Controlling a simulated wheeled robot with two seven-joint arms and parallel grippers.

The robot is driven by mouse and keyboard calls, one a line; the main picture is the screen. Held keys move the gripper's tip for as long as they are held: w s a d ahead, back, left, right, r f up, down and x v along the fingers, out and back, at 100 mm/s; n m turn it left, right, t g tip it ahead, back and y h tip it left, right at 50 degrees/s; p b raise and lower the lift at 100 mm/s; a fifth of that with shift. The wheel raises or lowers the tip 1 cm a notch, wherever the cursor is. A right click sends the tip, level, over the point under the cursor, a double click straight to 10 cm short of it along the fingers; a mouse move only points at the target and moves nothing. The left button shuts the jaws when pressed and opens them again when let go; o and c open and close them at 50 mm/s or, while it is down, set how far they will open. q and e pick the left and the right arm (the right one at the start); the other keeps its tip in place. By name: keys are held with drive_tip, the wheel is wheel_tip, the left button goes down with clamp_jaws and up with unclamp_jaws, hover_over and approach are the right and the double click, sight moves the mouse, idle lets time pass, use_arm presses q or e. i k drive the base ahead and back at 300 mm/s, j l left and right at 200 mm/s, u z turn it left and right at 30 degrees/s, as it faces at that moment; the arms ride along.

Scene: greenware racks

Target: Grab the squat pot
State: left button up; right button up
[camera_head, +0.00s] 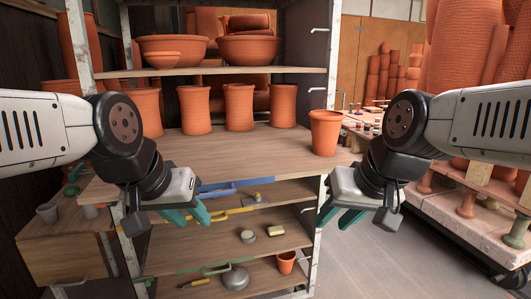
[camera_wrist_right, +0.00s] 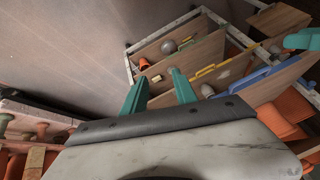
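Several terracotta pots are in view, and I cannot tell for sure which is the squat pot. A flared pot (camera_head: 325,132) stands upright at the front right of the middle shelf. A small pot (camera_head: 286,262) stands on the lowest shelf; it also shows in the right wrist view (camera_wrist_right: 145,64). My left gripper (camera_head: 188,215) is open and empty in front of the shelves at the left. My right gripper (camera_head: 339,217) is open and empty, below and in front of the flared pot; its spread fingers (camera_wrist_right: 158,92) show in the wrist view.
Taller pots (camera_head: 239,107) stand in a row behind on the middle shelf (camera_head: 220,146). Wide bowls (camera_head: 172,48) fill the upper shelf. A metal post (camera_head: 332,60) stands beside the flared pot. A loaded cart (camera_head: 440,210) is at right.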

sight(48, 211)
drive_tip(key=u, duration=2.25)
drive_tip(key=l+u, duration=0.1)
drive_tip(key=u, duration=0.4)
drive_tip(key=i+l+u, duration=0.1)
drive_tip(key=u, duration=0.95)
drive_tip(key=l+u, duration=0.15)
drive_tip(key=u, duration=0.95)
drive_tip(key=l+u, duration=0.1)
drive_tip(key=u, duration=0.4)
drive_tip(key=k+u, duration=0.1)
drive_tip(key=u, duration=0.45)
drive_tip(key=k+l+u, duration=0.15)
drive_tip(key=u, duration=0.75)
drive_tip(key=k+l, duration=0.15)
